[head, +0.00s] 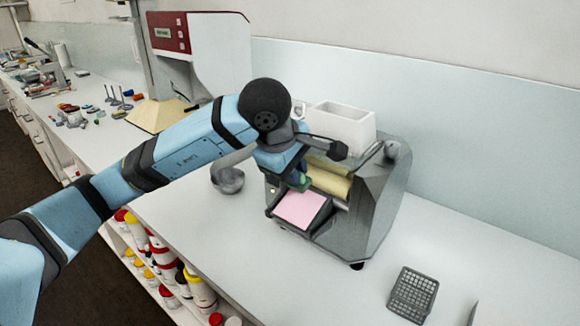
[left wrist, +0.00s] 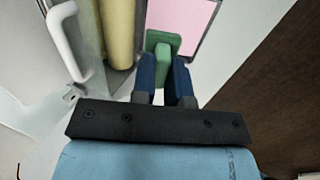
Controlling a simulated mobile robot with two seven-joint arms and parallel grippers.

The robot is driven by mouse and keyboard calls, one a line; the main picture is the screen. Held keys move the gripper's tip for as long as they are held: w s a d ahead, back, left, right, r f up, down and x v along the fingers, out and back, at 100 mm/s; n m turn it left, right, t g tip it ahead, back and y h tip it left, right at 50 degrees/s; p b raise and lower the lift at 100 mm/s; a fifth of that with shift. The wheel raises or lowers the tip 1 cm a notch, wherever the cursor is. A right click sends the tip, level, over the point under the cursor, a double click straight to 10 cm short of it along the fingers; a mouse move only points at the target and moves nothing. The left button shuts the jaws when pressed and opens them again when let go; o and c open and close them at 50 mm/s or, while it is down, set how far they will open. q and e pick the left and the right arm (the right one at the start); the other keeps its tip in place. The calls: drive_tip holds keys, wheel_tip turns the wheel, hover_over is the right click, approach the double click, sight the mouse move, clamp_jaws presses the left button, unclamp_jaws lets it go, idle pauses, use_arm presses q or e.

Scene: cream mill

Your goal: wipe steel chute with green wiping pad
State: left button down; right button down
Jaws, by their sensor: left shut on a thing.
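The steel chute (head: 321,217) slopes out at the front of the grey mill (head: 372,205). A flat pink layer (head: 300,207) covers most of its face; it also shows in the left wrist view (left wrist: 183,18). My left gripper (head: 300,175) is at the upper part of the chute, below the rollers. Its blue fingers (left wrist: 163,68) are shut on the green wiping pad (left wrist: 163,41). In the head view the pad (head: 304,184) is partly hidden by the gripper. The pad overlaps the pink area's edge; I cannot tell whether it touches. My right gripper is not in view.
Yellowish rollers (head: 330,180) sit just above the chute. A white open box (head: 343,125) stands on top of the mill. A grey bowl (head: 228,180) is left of it, and a dark grid rack (head: 412,294) lies at right. The counter between is clear.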

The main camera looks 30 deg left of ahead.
sight(297, 188)
use_arm(q)
drive_tip(key=b+x, duration=0.1)
drive_tip(key=x, duration=0.3)
drive_tip(key=shift+w+f, duration=0.1)
drive_tip(key=shift+f, duration=0.2)
drive_tip(key=shift+s+f+b, duration=0.25)
drive_tip(key=shift+f+b, duration=0.05)
drive_tip(key=shift+b, duration=0.25)
drive_tip(key=shift+s+a+f+b, duration=0.15)
drive_tip(key=shift+s+b, duration=0.1)
drive_tip(key=shift+s, duration=0.2)
drive_tip(key=shift+s+f+b, duration=0.2)
drive_tip(key=shift+s+b, duration=0.05)
drive_tip(key=shift+s, duration=0.2)
drive_tip(key=shift+s+a+f+b, duration=0.1)
drive_tip(key=shift+s+f+b, duration=0.1)
drive_tip(key=shift+s+b, duration=0.4)
drive_tip(key=shift+s, duration=0.2)
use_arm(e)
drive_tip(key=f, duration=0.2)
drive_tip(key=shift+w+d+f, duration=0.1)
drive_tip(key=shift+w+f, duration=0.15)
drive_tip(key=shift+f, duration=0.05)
use_arm(q)
drive_tip(key=shift+w+f+b, duration=0.2)
drive_tip(key=shift+f+b, duration=0.15)
drive_tip(key=shift+f, duration=0.15)
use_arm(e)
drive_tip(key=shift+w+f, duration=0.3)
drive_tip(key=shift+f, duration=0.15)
